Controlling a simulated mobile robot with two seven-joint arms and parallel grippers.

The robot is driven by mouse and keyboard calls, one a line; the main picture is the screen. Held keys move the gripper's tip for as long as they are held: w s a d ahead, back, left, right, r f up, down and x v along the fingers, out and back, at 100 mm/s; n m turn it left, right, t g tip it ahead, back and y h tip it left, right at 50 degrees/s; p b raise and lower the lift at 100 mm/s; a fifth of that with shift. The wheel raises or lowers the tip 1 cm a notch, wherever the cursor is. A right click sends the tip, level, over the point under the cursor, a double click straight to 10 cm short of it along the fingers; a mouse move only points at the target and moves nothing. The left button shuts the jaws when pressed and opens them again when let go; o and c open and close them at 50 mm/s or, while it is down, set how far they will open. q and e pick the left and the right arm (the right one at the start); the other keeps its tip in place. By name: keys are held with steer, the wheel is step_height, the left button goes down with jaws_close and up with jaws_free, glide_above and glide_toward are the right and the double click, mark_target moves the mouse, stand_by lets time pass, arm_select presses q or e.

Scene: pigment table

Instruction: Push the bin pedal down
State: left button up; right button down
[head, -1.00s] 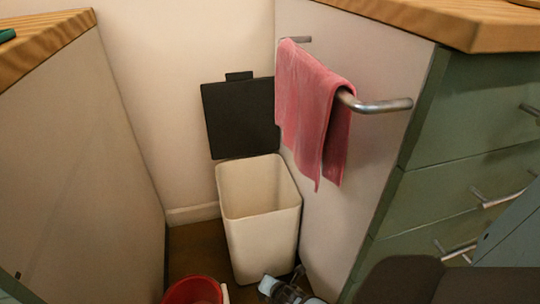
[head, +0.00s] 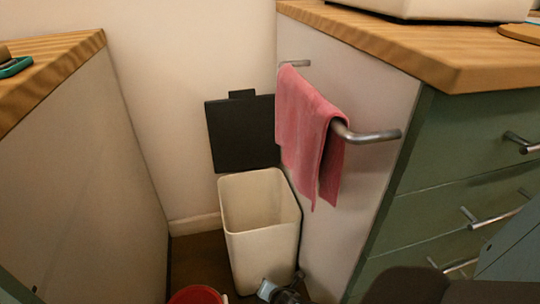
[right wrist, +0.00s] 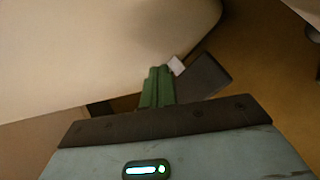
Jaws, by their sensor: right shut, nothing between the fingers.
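The cream bin (head: 262,245) stands on the floor between the cabinets, its black lid (head: 243,134) raised open against the wall. Its pale wall fills the upper left of the right wrist view (right wrist: 90,50). A dark flat plate (right wrist: 207,75), apparently the pedal, lies beside my right gripper's green fingertips (right wrist: 160,72). The fingers are shut and empty, near the bin's base. Whether they touch the plate I cannot tell. In the head view, part of what looks like my right gripper (head: 277,291) shows low by the bin's front; its fingertips are hidden. My left gripper is out of view.
A red round container (head: 196,295) is at the bottom edge, left of the bin. A pink towel (head: 308,135) hangs on a metal rail (head: 370,135) at right. Green drawers (head: 470,170) with protruding handles stand further right. Side panels hem in the floor space.

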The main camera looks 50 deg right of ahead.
step_height(320, 180, up, 3)
steer(key=shift+r+p, duration=0.2)
steer(key=shift+p, duration=1)
steer(key=shift+r, duration=0.25)
steer(key=shift+f, duration=0.1)
